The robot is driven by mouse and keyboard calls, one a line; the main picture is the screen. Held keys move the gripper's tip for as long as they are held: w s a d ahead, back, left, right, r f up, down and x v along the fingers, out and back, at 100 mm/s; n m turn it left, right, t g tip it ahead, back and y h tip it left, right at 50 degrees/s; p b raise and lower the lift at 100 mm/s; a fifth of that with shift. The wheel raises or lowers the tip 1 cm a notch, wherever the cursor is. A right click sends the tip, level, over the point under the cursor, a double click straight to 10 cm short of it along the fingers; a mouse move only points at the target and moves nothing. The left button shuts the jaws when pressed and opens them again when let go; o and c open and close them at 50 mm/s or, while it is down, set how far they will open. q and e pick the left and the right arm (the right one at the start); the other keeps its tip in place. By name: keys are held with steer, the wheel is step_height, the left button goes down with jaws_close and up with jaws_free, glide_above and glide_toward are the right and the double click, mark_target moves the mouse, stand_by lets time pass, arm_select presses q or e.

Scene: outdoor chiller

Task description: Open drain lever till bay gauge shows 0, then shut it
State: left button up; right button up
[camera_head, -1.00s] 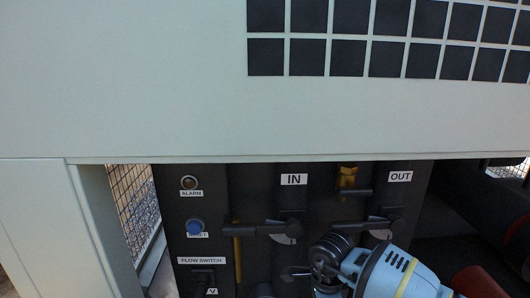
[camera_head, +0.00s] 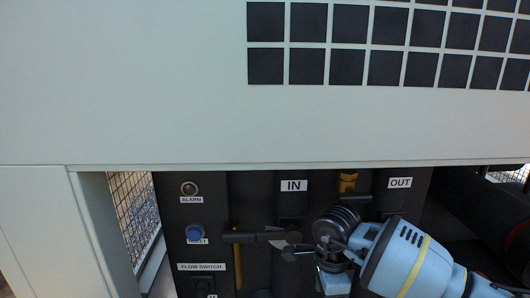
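The valve below the OUT label (camera_head: 400,183) is mostly hidden behind my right arm. I cannot tell which lever is the drain lever, and no bay gauge can be made out. My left gripper is not in view.
A large white housing (camera_head: 200,110) overhangs the panel. At left are the alarm lamp (camera_head: 189,188), the blue reset button (camera_head: 195,233) and the flow switch label (camera_head: 201,267). A brass fitting (camera_head: 347,182) sits between the labels.

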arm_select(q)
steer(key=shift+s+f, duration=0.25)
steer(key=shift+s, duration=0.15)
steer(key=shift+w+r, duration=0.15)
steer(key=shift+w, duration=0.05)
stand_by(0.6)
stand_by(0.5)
